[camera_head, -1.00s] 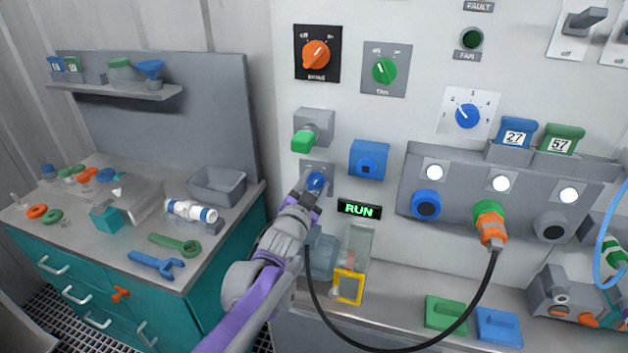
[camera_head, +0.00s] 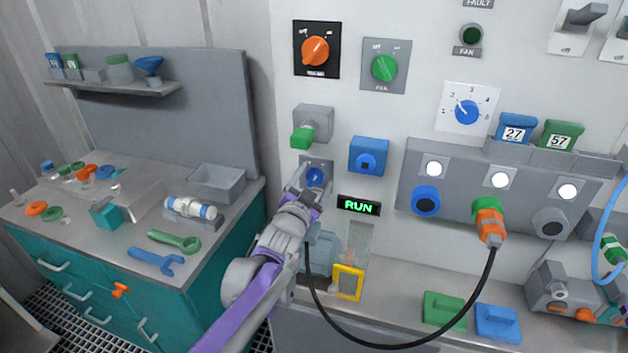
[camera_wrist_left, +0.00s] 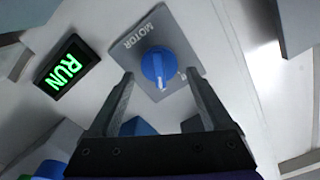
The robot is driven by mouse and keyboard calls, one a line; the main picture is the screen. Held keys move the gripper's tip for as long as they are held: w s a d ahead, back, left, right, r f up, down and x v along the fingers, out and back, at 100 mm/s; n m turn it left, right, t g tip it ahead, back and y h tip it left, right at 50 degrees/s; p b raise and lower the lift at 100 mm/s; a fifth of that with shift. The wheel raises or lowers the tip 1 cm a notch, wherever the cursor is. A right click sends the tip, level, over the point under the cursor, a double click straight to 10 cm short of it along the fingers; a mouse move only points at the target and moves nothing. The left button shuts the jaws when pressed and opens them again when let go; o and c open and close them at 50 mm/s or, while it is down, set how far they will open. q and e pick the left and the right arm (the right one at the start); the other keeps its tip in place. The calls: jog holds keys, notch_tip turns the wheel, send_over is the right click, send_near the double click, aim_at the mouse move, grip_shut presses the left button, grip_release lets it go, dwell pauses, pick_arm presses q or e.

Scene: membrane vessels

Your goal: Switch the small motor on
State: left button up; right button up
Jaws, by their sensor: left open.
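The motor switch is a blue rotary knob (camera_head: 315,176) on a grey plate, low on the white panel. In the left wrist view the knob (camera_wrist_left: 158,66) sits on a plate lettered MOTOR (camera_wrist_left: 140,34), and its white mark points toward the bottom of the picture. The small lettering beside it is too small to read. A display (camera_head: 359,206) to its right shows RUN in lit green. My left gripper (camera_head: 308,190) is open and empty in front of the knob. In the wrist view its fingers stand apart, one on each side of the knob. My right gripper is not in view.
An orange knob (camera_head: 315,50) and a green knob (camera_head: 384,68) are above. A green-handled grey box (camera_head: 314,122) and a blue box (camera_head: 368,156) protrude close to the motor switch. A black cable (camera_head: 400,346) hangs below from an orange plug (camera_head: 489,222).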

pick_arm(q)
jog(key=v, duration=1)
jog(key=shift+s, duration=0.35)
jog(key=shift+a, duration=0.1)
jog(key=s+a+f+n+g+y+p, duration=0.5)
jog(key=s+a+n, duration=0.1)
jog(key=s+a, duration=0.55)
jog(key=s+a+f+n+g+p, duration=0.1)
jog(key=s+f+n+g, duration=0.1)
jog(key=s, duration=0.6)
jog(key=s+a+f+n+g+p, duration=0.1)
jog(key=s+a+f+g+p, duration=0.1)
jog(key=s+f+g, duration=0.2)
jog(key=s+f, duration=0.2)
jog(key=s, duration=0.2)
jog(key=shift+s+a+n+g+y, duration=0.25)
jog(key=shift+a+n+g+y, duration=0.05)
jog(key=shift+n+g, duration=0.1)
